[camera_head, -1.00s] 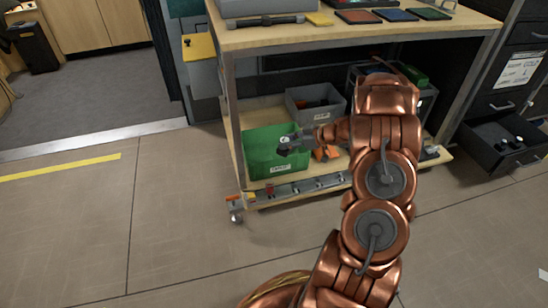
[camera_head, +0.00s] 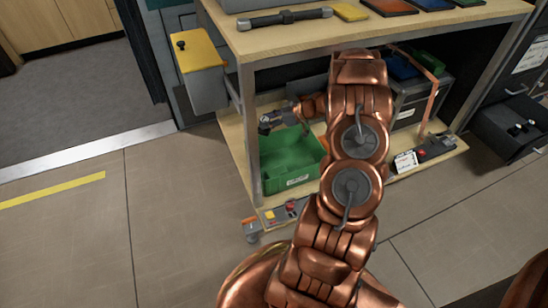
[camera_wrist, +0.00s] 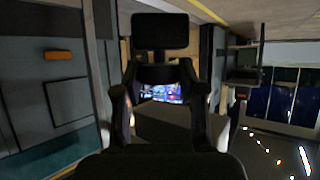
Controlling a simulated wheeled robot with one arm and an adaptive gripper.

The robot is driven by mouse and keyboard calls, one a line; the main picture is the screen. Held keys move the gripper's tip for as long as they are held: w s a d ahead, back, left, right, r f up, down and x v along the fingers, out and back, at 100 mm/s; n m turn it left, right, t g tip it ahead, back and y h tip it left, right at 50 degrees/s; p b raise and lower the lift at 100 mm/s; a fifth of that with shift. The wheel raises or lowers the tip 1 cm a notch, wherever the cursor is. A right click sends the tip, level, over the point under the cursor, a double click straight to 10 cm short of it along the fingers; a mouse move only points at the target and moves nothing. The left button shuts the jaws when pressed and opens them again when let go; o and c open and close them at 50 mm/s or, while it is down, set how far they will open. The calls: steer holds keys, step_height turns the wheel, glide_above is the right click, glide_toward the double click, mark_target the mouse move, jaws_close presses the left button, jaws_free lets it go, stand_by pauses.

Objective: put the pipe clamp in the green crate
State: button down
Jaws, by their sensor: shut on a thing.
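The green crate (camera_head: 303,174) stands on the lower shelf of the wooden cart, with a white label on its front. My gripper (camera_head: 274,120) is at the crate's back left, seemingly above its rim, in the head view. It is shut on a small dark thing (camera_head: 264,127), which I take to be the pipe clamp, though its shape is hard to make out. In the wrist view my gripper (camera_wrist: 158,74) has its fingers drawn together at a dark block (camera_wrist: 160,31). My arm hides part of the shelf and the crate's right side.
The cart's upper shelf (camera_head: 330,35) and its front left post (camera_head: 250,140) are close to my gripper. A grey bin (camera_head: 410,105) stands right of my arm. A yellow-topped grey box (camera_head: 199,55) is at the left. Open floor lies to the left.

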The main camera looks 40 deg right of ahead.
step_height(320, 180, down, 18)
steer(key=b, duration=0.6)
steer(key=shift+d, duration=0.1)
steer(key=shift+r, duration=0.1)
steer(key=c, duration=0.7)
jaws_free()
steer(key=shift+s+d+r, duration=0.1)
steer(key=shift+r, duration=0.05)
steer(key=shift+p+v, duration=1.45)
steer(key=shift+v, duration=2.15)
